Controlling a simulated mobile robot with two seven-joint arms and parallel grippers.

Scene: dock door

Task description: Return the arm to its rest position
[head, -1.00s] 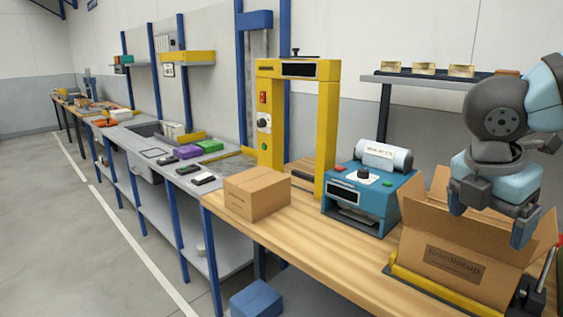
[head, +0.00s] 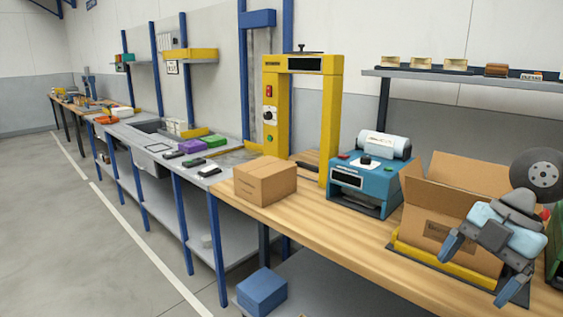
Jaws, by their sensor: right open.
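My right gripper (head: 482,276) is at the lower right of the head view, in front of the open cardboard box. Its two blue-tipped fingers are spread apart with nothing between them. The open cardboard box (head: 425,232) stands on the wooden bench with its flaps up, and my arm hides its right part. My left gripper is not in view.
A yellow frame (head: 273,110) and a blue printer-like machine (head: 366,187) stand on the wooden bench (head: 330,230). A closed carton (head: 265,182) sits at the bench's left end. A shelf (head: 460,78) with small items hangs behind. The floor at left is clear.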

